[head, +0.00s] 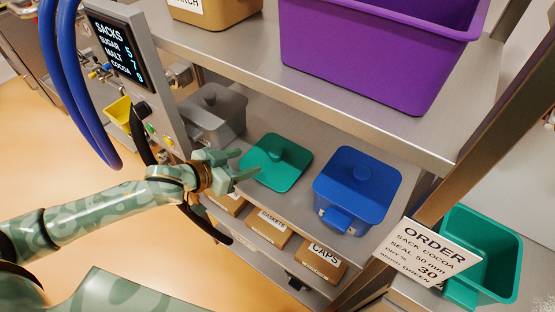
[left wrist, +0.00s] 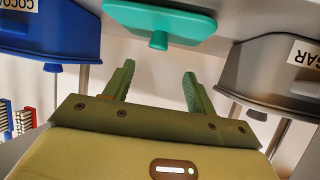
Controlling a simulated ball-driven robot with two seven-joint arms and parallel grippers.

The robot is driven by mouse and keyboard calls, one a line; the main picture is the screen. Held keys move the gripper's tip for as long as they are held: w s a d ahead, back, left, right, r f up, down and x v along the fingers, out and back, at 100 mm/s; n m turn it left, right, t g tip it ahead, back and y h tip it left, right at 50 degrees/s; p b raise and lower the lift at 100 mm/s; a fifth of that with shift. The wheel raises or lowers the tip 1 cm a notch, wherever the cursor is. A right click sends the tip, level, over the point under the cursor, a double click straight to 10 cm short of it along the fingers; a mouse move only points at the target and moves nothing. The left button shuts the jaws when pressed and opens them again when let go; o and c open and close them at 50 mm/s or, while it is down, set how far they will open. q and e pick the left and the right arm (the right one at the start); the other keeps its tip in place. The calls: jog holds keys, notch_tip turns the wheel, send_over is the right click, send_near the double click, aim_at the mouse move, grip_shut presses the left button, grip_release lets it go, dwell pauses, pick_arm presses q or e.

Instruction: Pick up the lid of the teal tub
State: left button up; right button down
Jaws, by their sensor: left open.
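The teal lid (head: 268,176) lies flat on the middle shelf between the grey tub and the blue tub, its round knob facing up. In the left wrist view, which is upside down, the lid (left wrist: 180,22) shows ahead of the fingers with its knob between their lines. My left gripper (head: 246,166) is open and empty at the lid's near left side, apart from the knob. It also shows in the left wrist view (left wrist: 158,72). The open teal tub (head: 487,243) stands at the far right behind the order sign. My right gripper is not in view.
The grey tub (head: 216,113), labelled sugar, and the blue tub (head: 357,180), labelled cocoa, flank the lid. A purple bin (head: 375,60) sits on the upper shelf (head: 250,65), overhanging behind. Labelled boxes (head: 268,232) stand below. Blue hoses (head: 72,90) hang at left.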

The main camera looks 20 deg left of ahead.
aim_at(273, 154)
pick_arm(q)
jog(key=b+x, duration=0.1)
jog(key=x, duration=0.5)
jog(key=shift+w+f, duration=0.15)
jog(key=shift+f, duration=0.05)
jog(key=b+x, duration=0.2)
jog(key=x, duration=0.4)
jog(key=shift+d, duration=0.2)
jog(key=shift+r, duration=0.15)
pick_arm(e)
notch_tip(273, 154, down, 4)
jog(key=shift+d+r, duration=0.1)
pick_arm(q)
jog(key=c, duration=1)
